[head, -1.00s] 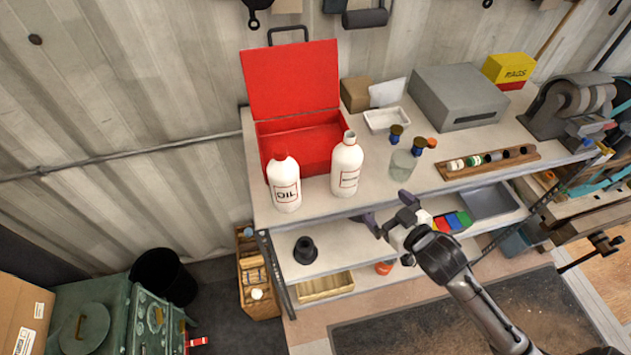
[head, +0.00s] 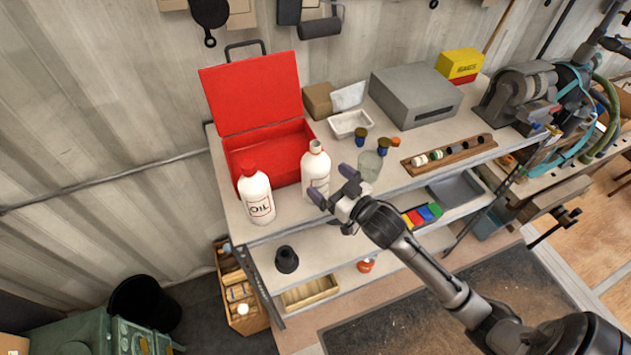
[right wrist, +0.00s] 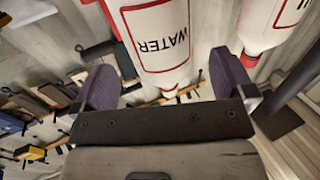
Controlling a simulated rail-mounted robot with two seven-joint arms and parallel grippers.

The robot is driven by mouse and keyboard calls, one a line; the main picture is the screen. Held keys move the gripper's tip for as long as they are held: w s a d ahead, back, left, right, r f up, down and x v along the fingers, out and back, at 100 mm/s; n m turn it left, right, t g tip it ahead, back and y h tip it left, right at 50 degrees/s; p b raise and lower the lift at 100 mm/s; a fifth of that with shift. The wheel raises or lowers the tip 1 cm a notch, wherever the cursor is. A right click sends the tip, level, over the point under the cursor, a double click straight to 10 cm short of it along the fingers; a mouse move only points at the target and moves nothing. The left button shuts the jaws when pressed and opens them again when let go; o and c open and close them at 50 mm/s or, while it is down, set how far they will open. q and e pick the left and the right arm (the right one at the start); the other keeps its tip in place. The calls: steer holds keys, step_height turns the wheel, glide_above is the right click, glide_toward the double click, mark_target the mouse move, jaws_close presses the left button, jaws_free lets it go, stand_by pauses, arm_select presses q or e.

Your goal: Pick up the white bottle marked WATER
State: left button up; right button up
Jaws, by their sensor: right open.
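The white bottle marked WATER (head: 316,166) stands upright on the bench top in front of the open red toolbox. My right gripper (head: 333,184) is open at its front right side, with one fingertip overlapping its lower part in the head view. In the right wrist view the WATER bottle (right wrist: 162,45) lies ahead between the lines of the two spread purple fingers (right wrist: 165,82); I cannot tell whether they touch it. The similar white bottle marked OIL (head: 257,196), with a red cap, stands to its left. My left gripper is out of view.
The red toolbox (head: 220,105) is behind the bottles. A glass jar (head: 369,166) and blue-capped small items stand to the right, near a white tray (head: 349,123). A lower shelf holds a black funnel-like part (head: 287,260) and coloured blocks (head: 421,214).

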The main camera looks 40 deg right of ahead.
mark_target(325, 177)
steer(key=w+p, duration=0.1)
steer(key=w, duration=0.3)
steer(key=shift+w+r+p, duration=0.1)
steer(key=shift+p, duration=0.25)
steer(key=shift+w+a, duration=0.1)
steer(key=shift+w, duration=0.55)
steer(key=shift+c, duration=0.5)
steer(key=c, duration=1.2)
